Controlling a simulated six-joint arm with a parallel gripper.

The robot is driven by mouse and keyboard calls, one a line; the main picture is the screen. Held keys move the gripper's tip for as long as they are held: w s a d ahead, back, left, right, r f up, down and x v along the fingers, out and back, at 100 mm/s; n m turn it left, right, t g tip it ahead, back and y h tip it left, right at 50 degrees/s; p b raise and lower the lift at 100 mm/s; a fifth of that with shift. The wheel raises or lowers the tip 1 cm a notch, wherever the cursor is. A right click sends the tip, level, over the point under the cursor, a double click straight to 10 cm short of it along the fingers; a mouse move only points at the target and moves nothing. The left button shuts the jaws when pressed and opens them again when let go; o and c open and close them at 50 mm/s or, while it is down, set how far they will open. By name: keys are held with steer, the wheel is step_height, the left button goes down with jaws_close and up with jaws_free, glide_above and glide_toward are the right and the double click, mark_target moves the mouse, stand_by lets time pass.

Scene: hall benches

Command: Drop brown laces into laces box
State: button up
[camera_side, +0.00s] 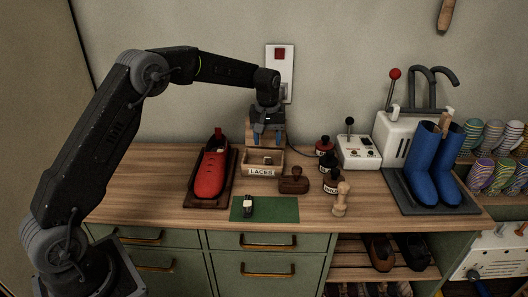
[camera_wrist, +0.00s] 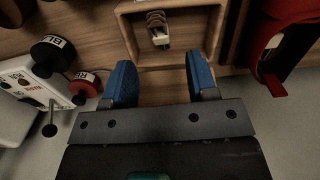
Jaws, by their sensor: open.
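The laces box (camera_side: 262,172) is a small open wooden box with a "LACES" label, on the bench right of the red shoe. In the wrist view its wooden rim (camera_wrist: 183,57) is at the top. A small brown laces bundle (camera_wrist: 157,29) with a pale band lies inside it, apart from my fingers; it shows small in the side view (camera_side: 267,160). My gripper (camera_side: 269,138), with blue fingertips, is above and behind the box. In the wrist view my gripper (camera_wrist: 160,75) is open, with nothing between its fingers.
A dark bundle with a white band (camera_side: 248,206) lies on the green mat (camera_side: 280,210). A red shoe (camera_side: 211,174) stands left of the box. A brush or stamp (camera_side: 293,182), bottles (camera_side: 325,146) and a white device (camera_side: 358,152) are to the right. The wall is close behind.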

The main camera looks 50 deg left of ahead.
step_height(320, 180, up, 14)
steer(key=shift+f, duration=0.15)
stand_by(0.3)
steer(key=s+d+r+m+t, duration=0.2)
steer(key=s+d+r, duration=0.15)
steer(key=s, duration=0.55)
steer(key=s+d+r+m+t, duration=0.1)
steer(key=s+d+r+m, duration=0.25)
steer(key=s, duration=0.45)
steer(key=s+d+f+m+t, duration=0.1)
steer(key=s+f, duration=0.3)
steer(key=s, duration=0.4)
steer(key=s+d+f+m+t, duration=0.1)
steer(key=s+f, duration=0.3)
steer(key=s, duration=0.5)
steer(key=shift+s+d+f+m+t, duration=0.2)
steer(key=shift+d+m+t, duration=0.15)
steer(key=shift+m, duration=0.4)
